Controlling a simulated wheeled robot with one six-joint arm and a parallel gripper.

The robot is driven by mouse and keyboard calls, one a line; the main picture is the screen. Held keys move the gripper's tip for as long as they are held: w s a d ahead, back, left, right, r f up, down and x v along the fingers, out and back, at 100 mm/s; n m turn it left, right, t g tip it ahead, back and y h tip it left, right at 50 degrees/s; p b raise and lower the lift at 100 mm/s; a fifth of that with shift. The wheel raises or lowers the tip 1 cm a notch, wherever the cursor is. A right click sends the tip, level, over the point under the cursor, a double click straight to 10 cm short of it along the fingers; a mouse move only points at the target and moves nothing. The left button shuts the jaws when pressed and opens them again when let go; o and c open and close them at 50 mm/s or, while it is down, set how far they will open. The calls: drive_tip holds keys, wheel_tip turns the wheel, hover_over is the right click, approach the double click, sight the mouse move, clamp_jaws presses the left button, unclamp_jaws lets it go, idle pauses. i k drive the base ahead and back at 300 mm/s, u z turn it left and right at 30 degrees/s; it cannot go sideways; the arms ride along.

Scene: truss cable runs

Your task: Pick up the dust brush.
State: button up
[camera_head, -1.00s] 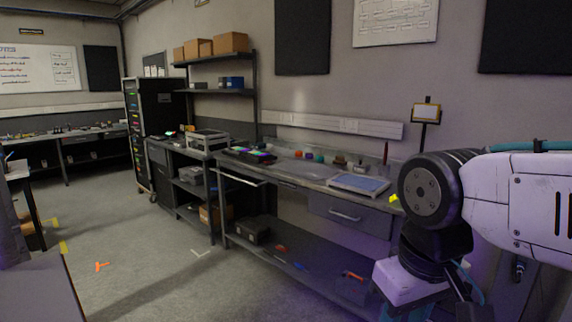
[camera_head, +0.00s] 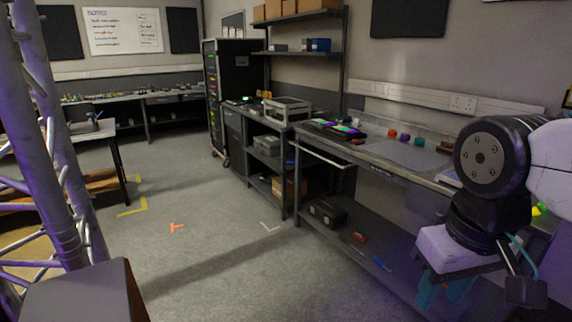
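I cannot pick out the dust brush for certain in the head view. A small brown item (camera_head: 445,147) lies at the back of the right-hand workbench (camera_head: 375,159), beside my arm, too small to identify. My gripper (camera_head: 443,294) hangs at the lower right, in front of the bench and below its top. Its two teal fingers point down with a gap between them and nothing seen in it. My arm hides the right end of the bench.
A colour-lit pad (camera_head: 340,129) and several small coloured items stand on the bench. Its lower shelf holds a dark case (camera_head: 327,214). A metal truss (camera_head: 60,150) and a dark box-shaped surface (camera_head: 85,296) are close on the left. The middle floor is clear.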

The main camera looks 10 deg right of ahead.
sight(446, 147)
drive_tip(key=i, duration=3.25)
drive_tip(key=z, duration=1.9)
drive_tip(key=i, duration=0.5)
drive_tip(key=u, duration=0.05)
